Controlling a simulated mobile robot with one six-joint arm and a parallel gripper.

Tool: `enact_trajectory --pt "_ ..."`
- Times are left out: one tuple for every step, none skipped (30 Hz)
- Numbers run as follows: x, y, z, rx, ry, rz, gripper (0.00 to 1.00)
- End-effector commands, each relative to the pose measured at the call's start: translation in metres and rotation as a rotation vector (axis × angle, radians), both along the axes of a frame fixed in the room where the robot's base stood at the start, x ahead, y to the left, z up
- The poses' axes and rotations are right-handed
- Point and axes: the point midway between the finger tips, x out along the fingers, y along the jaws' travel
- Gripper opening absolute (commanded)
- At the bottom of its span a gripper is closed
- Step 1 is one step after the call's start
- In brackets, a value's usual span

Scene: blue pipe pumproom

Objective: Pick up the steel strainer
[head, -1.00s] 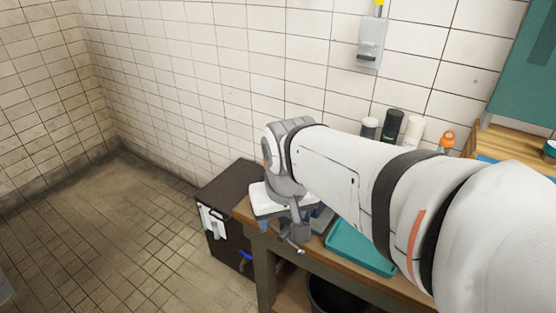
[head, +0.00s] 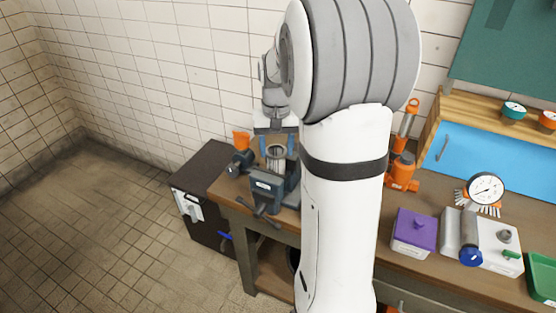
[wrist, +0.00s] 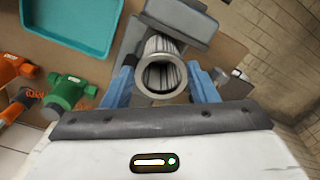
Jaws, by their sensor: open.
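The steel strainer (head: 276,157) is a ribbed metal cylinder with an open round mouth. It stands at the dark blue bench vise (head: 266,187) on the left end of the workbench; whether the jaws clamp it I cannot tell. In the wrist view the strainer (wrist: 161,76) sits between the blue fingers of my gripper (wrist: 162,88), its rim facing the camera. The fingers are open, one on each side, with a small gap showing on the right. In the head view my gripper (head: 277,146) points down over the strainer. The vise (wrist: 178,20) is partly hidden in the wrist view.
A teal tray (wrist: 72,25) and a green valve (wrist: 70,92) lie near the vise. An orange bottle jack (head: 402,172), a purple box (head: 414,233) and a gauge (head: 486,189) stand farther right. A dark cabinet (head: 200,190) is left of the bench; floor beyond is clear.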

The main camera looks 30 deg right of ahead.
Motion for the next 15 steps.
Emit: enact_trajectory --pt "0.001 0.0 -0.005 0.002 0.004 0.0 0.53" --pt "0.001 0.0 -0.01 0.002 0.005 0.001 0.53" --pt "0.002 0.0 -0.016 0.001 0.006 0.001 0.53" --pt "0.003 0.0 -0.021 0.001 0.005 0.001 0.53" --pt "0.004 0.0 -0.026 0.002 0.005 0.001 0.53" --pt "0.003 0.0 -0.032 0.002 0.004 0.001 0.53" --pt "0.003 0.0 -0.036 0.002 0.004 0.001 0.53" --pt "0.004 0.0 -0.038 0.001 0.003 0.001 0.53" --pt "0.004 0.0 -0.041 0.0 0.001 0.001 0.53" --pt "0.004 0.0 -0.043 0.0 0.001 0.001 0.53" --pt "0.004 0.0 -0.044 0.0 0.0 0.001 0.53" --pt "0.004 0.001 -0.044 0.0 0.0 0.001 0.53" --pt "0.004 0.001 -0.045 0.0 -0.001 0.002 0.53" --pt "0.004 0.001 -0.045 0.0 -0.001 0.002 0.53" --pt "0.004 0.001 -0.045 0.0 -0.001 0.002 0.53"
